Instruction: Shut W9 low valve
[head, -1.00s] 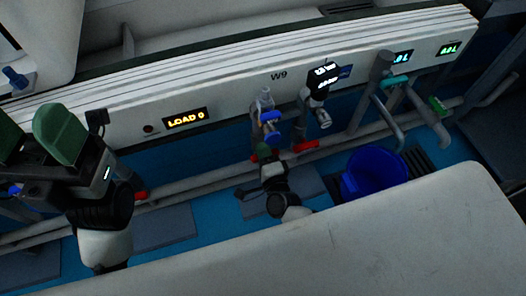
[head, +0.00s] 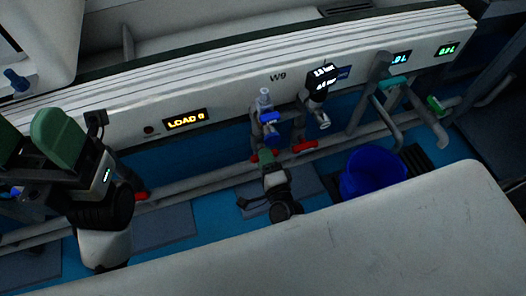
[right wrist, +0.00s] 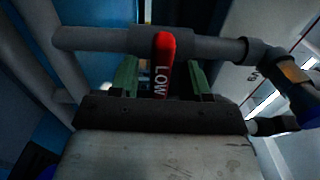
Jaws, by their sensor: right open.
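The low valve has a red handle marked LOW (right wrist: 164,66) on a grey horizontal pipe. In the right wrist view it stands between the two green fingers of my right gripper (right wrist: 160,75), with a gap on each side. In the head view my right gripper (head: 266,158) is at the pipes below the W9 label (head: 278,77). It largely hides the handle there; a bit of red (head: 254,157) shows beside it. My left gripper (head: 34,140) is at the left, its green fingers apart and away from the valve.
Another red handle (head: 304,146) is just right of my right gripper. A blue handle (head: 269,117) is above it. A blue bucket (head: 372,174) stands to the right. A white surface (head: 350,240) fills the front. Long grey pipes (head: 200,182) run along the bench.

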